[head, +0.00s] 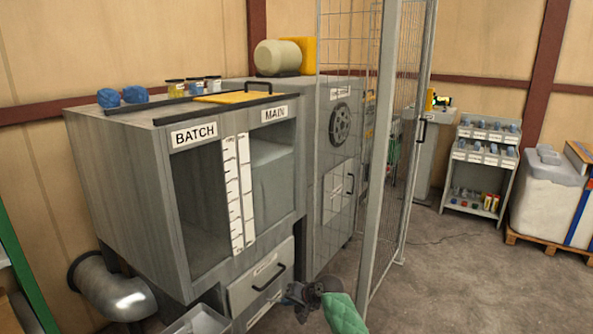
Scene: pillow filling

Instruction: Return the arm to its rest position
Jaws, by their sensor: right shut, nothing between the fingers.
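My right gripper (297,297) shows at the bottom middle of the head view, dark and small, with a green-covered part of my arm (344,314) beside it. It is shut and holds nothing. It is in front of the lower drawer (258,284) of the grey machine; I cannot tell whether they touch. My left gripper is not in view.
The grey machine (130,190) with BATCH and MAIN windows fills the left. A wire mesh gate (390,150) stands just right of my gripper. A metal tray (198,322) is at the bottom. Floor (470,290) is clear at right, before a bin shelf (482,165) and pallet.

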